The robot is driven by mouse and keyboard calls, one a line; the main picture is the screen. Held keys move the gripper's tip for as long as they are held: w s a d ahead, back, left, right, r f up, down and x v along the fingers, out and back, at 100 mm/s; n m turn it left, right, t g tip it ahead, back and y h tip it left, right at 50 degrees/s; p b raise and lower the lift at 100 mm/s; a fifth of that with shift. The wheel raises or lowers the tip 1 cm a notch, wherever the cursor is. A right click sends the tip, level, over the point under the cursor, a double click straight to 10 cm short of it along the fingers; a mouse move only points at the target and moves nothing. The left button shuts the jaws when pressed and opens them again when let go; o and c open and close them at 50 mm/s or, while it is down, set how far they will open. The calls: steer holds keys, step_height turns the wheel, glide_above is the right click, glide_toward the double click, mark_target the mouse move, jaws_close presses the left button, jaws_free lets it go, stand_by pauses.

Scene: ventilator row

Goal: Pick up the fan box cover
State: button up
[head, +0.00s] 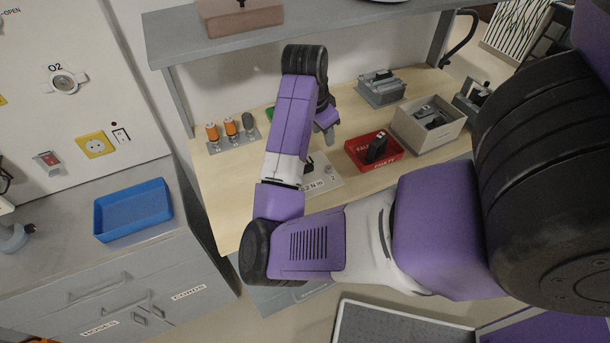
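I cannot tell for certain which thing is the fan box cover. A pale labelled mat or plate (328,180) lies on the wooden workbench (228,185), partly hidden behind my arm, with a small dark part on it. My gripper (329,137) hangs over the bench near this plate, left of a red tray (358,158). Its fingertips are too small and too covered to show whether they are open or holding anything. A black object (377,147) stands in the red tray.
A grey device (381,87) and a beige box (415,137) of dark parts stand to the right. A shelf (345,17) spans above. A blue tray (133,211) sits on the left cabinet.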

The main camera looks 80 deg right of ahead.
steer(key=w+a+y, duration=0.1)
steer(key=a, duration=0.1)
steer(key=w+a+m+y, duration=0.1)
steer(key=w+a+t+y, duration=0.1)
steer(key=a, duration=0.1)
steer(key=shift+w+a+f+m+y, duration=0.1)
steer(key=shift+w+a+m+y, duration=0.2)
steer(key=shift+m, duration=0.1)
steer(key=shift+a+f, duration=0.15)
steer(key=shift+f, duration=0.6)
steer(key=shift+s+f+p, duration=0.1)
steer(key=shift+f+p, duration=0.7)
steer(key=shift+f, duration=2.25)
jaws_close()
